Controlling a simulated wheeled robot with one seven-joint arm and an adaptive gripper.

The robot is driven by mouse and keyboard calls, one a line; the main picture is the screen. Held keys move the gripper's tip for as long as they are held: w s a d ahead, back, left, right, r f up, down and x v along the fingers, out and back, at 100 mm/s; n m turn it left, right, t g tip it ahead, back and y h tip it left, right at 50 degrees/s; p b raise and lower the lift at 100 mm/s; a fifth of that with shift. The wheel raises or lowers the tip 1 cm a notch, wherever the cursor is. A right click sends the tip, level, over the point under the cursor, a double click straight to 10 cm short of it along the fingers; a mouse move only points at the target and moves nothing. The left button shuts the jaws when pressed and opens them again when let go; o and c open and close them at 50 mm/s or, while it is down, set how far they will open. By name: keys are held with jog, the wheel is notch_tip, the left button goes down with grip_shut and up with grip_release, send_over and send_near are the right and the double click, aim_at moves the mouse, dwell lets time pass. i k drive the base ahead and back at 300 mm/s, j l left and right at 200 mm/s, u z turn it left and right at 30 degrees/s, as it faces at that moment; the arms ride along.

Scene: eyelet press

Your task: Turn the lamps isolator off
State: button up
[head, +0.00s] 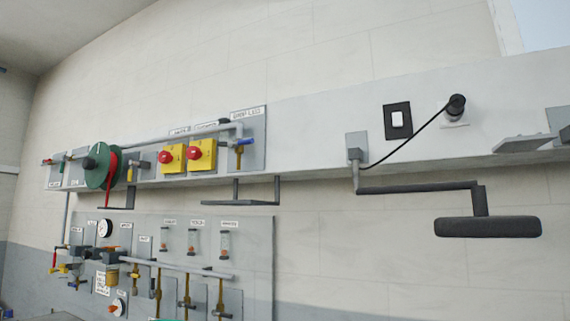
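Two yellow isolator boxes with red knobs sit side by side on the wall rail, left of the picture's middle: a left isolator (173,158) and a right isolator (203,155). Small white labels (180,131) stand above them, too small and slanted to read surely, so I cannot tell which one is for the lamps. The angle of each knob is too small to tell. A dark lamp head (487,227) hangs on a jointed arm at the right; whether it is lit is not clear. My gripper is not in view.
A black-framed white switch (397,119) and a plug (456,105) with a cord are farther right. A valve panel (255,243) is below. Dark brackets (255,203) jut out under the rail.

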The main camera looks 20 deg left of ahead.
aim_at(164, 157)
jog(key=u, duration=1.45)
jog(key=i+j+z, duration=0.4)
jog(key=i+j, duration=0.65)
jog(key=j, duration=0.1)
